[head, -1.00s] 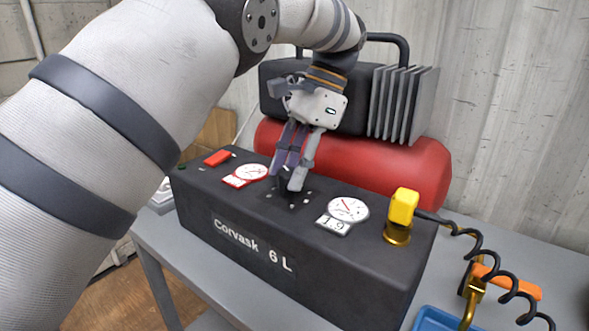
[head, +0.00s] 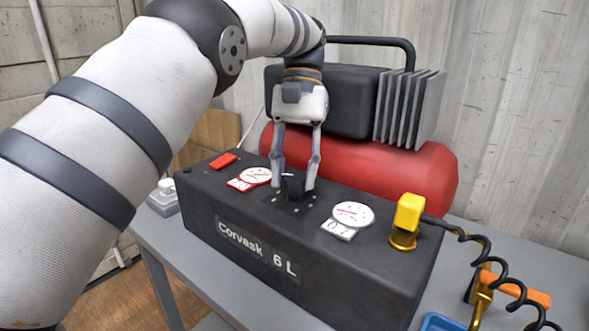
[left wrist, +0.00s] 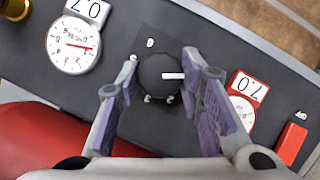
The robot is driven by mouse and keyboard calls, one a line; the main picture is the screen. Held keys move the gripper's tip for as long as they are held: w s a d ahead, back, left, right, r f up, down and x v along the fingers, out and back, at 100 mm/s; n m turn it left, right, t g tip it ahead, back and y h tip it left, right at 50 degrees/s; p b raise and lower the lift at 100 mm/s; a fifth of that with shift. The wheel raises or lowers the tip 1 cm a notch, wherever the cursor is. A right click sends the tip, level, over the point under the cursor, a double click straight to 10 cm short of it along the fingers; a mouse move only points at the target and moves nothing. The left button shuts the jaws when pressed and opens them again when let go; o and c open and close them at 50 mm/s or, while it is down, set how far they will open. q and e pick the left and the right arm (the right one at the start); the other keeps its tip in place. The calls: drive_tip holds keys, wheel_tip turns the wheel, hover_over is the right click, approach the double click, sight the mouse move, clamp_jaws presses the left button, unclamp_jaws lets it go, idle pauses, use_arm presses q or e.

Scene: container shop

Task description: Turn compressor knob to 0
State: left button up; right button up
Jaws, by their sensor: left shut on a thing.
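The compressor (head: 330,265) is a black box marked "Corvask 6 L" on a grey table. Its round black knob (head: 292,187) is on the top panel between two gauges. In the left wrist view the knob (left wrist: 160,80) has a white pointer mark facing right, towards the red-framed gauge (left wrist: 242,110). My right gripper is not in view.
The white gauge (head: 353,214) has a number plate below it. A red switch (head: 222,161) is at the left of the panel. A yellow-topped brass fitting (head: 408,212) with a coiled black hose stands at the right. A red tank (head: 400,172) is behind.

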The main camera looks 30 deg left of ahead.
use_arm(q)
drive_tip(key=shift+a+n+t+h+p, duration=0.1)
drive_tip(key=shift+n+t+h+p, duration=0.4)
drive_tip(key=shift+n, duration=1.4)
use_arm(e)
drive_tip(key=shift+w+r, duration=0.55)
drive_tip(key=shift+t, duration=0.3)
use_arm(q)
drive_tip(key=o, duration=1.2)
drive_tip(key=shift+c, duration=0.2)
